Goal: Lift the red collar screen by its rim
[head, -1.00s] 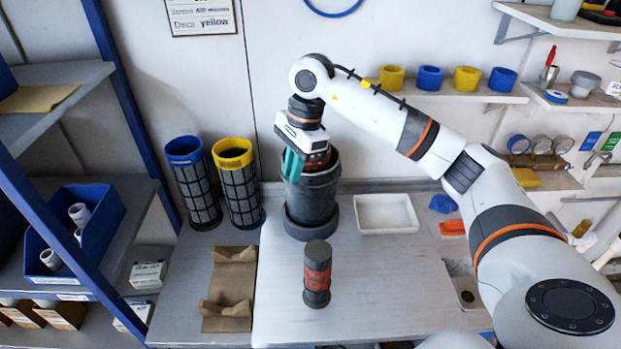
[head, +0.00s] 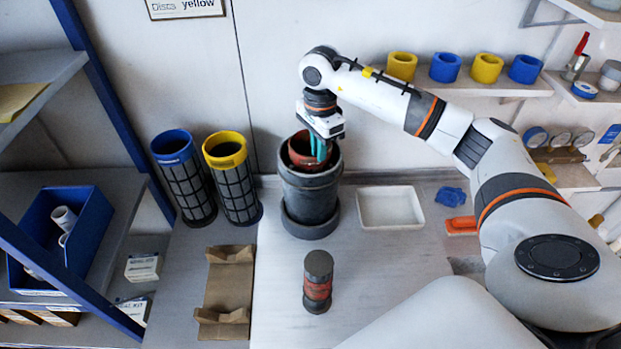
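The red collar screen (head: 299,155) sits inside the dark grey reactor vessel (head: 309,197), with its red rim showing near the vessel's mouth. My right gripper (head: 319,153) is over the vessel and points down. Its teal fingers reach to the right part of the red rim. The fingertips are partly hidden at the rim, so I cannot tell whether they are open or closed on it. The rest of the screen is hidden inside the vessel. My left gripper is not in view.
A blue-collared screen (head: 186,180) and a yellow-collared screen (head: 234,180) stand left of the vessel. An empty white tray (head: 390,222) lies to its right. A dark red-banded cylinder (head: 318,282) stands in front, beside a brown cradle (head: 226,292).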

